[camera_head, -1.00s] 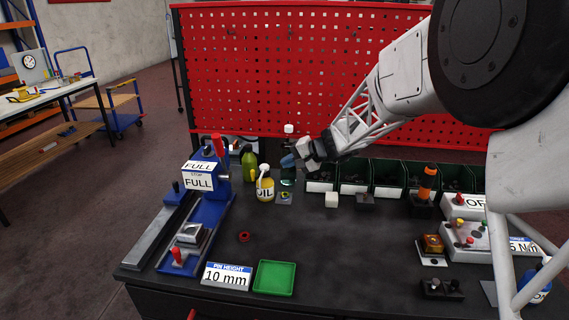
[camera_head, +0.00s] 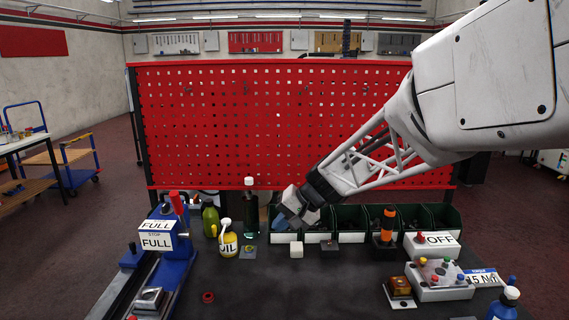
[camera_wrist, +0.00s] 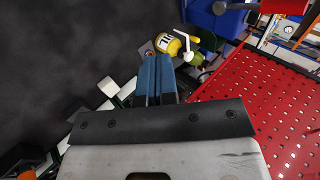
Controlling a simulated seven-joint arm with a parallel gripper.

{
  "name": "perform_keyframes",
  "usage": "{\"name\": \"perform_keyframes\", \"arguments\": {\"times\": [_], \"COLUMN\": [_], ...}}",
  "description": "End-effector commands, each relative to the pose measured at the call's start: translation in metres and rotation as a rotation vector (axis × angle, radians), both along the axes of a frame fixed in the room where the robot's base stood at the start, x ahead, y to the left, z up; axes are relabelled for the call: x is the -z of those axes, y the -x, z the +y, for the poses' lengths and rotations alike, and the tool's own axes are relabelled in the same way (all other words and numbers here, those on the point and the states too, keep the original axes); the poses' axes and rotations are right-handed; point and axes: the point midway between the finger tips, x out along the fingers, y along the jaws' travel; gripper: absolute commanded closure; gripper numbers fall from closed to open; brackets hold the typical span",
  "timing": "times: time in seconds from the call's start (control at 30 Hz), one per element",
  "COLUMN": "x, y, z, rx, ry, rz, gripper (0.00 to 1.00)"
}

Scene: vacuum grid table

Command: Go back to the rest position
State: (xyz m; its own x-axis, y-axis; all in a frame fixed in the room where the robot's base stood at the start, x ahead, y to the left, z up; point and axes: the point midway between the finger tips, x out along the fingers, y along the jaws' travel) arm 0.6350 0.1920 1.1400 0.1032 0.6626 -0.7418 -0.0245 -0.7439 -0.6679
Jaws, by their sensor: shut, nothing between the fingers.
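My gripper shows in the wrist view (camera_wrist: 155,78) with its two blue fingers together and nothing between them. In the head view my arm reaches in from the upper right, and my gripper is small and partly hidden by its own wrist.
A yellow oil bottle (camera_head: 228,244) and a white cube (camera_head: 296,250) stand near the gripper. A red perforated panel (camera_head: 270,125) rises behind the bins. A blue press (camera_head: 176,255) is at left, a control box (camera_head: 440,281) at right. The front middle table is largely clear.

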Motion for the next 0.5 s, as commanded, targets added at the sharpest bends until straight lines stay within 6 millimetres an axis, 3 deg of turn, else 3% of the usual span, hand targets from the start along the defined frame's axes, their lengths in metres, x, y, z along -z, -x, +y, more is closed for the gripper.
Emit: {"name": "perform_keyframes", "arguments": {"times": [0.23, 0.5], "x": [-0.018, -0.022], "y": [0.081, 0.167], "z": [-0.052, -0.105], "rx": [-0.009, -0.004], "ry": [0.173, 0.364], "rz": [-0.024, -0.052], "gripper": [1.0, 1.0]}}
